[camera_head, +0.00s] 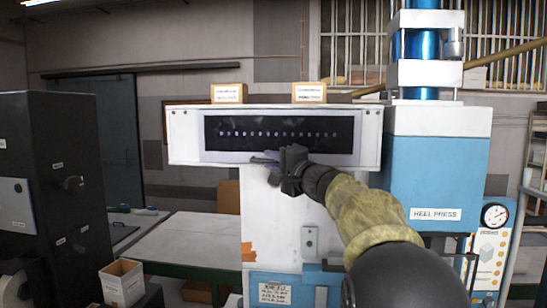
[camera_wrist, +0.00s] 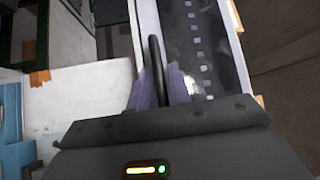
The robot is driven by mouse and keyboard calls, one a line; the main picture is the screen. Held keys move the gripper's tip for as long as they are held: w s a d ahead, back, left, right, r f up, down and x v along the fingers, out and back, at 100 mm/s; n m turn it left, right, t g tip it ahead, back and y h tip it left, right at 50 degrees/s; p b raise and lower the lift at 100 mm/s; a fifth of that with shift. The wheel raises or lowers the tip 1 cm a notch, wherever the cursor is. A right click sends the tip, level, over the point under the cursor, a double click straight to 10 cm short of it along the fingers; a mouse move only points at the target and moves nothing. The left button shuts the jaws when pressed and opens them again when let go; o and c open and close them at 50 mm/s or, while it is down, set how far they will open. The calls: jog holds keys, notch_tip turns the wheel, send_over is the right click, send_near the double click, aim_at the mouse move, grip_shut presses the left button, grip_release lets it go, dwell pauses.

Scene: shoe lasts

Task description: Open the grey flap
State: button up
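A long dark panel (camera_head: 240,142) with a row of pale squares is set in the front of a white housing (camera_head: 185,137). It also shows in the wrist view (camera_wrist: 213,60). I take it for the grey flap, and it looks shut. My gripper (camera_head: 268,156) is at its lower edge, left of the middle. In the wrist view a black bar handle (camera_wrist: 155,62) stands between the purple fingers of my gripper (camera_wrist: 159,85), one close on each side. Whether both fingers touch the bar is unclear.
Two small cardboard boxes (camera_head: 228,93) (camera_head: 309,92) stand on top of the housing. The blue heel press (camera_head: 434,170) stands close on the right. A pale table (camera_head: 190,240) lies lower left, with a dark cabinet (camera_head: 50,150) and an open carton (camera_head: 122,282) further left.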

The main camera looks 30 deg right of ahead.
jog(key=shift+c, duration=0.2)
grip_shut()
